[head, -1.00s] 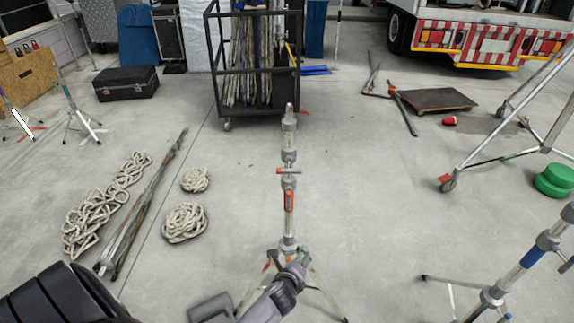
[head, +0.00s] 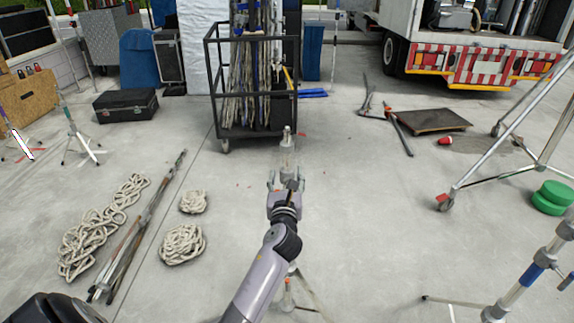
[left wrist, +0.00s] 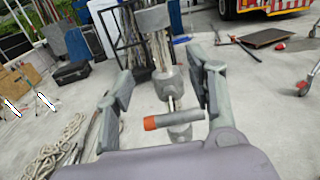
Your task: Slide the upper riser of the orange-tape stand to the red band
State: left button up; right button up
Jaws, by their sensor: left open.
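The orange-tape stand (head: 287,141) stands upright in front of me, a slim metal pole with grey collars on splayed legs. In the head view my left arm hides most of its middle. My left gripper (head: 286,178) is open at the height of the upper sections. In the left wrist view the pole, a grey collar (left wrist: 171,83) and an orange-tipped cross handle (left wrist: 165,122) show between the spread fingers, with no clear grip on them. I cannot make out the red band. My right gripper is not in view.
A black cage cart (head: 217,95) with poles stands behind the stand. Rope coils (head: 182,244) and loose poles (head: 140,225) lie at left. A blue-banded stand (head: 532,270) is at lower right, near a wheeled frame (head: 480,165).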

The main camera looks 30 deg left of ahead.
aim_at(287, 144)
pick_arm(q)
jog(key=b+x, duration=0.2)
jog(key=x, duration=0.7)
jog(key=shift+w+a, duration=0.1)
jog(key=shift+w, duration=0.15)
jog(key=shift+c, duration=0.6)
grip_shut()
notch_tip(287, 144, up, 6)
jog(key=p, duration=0.5)
jog(key=shift+p, duration=0.3)
notch_tip(287, 144, up, 18)
jog(key=p, duration=2)
jog(key=shift+r, duration=0.2)
dwell(0.5)
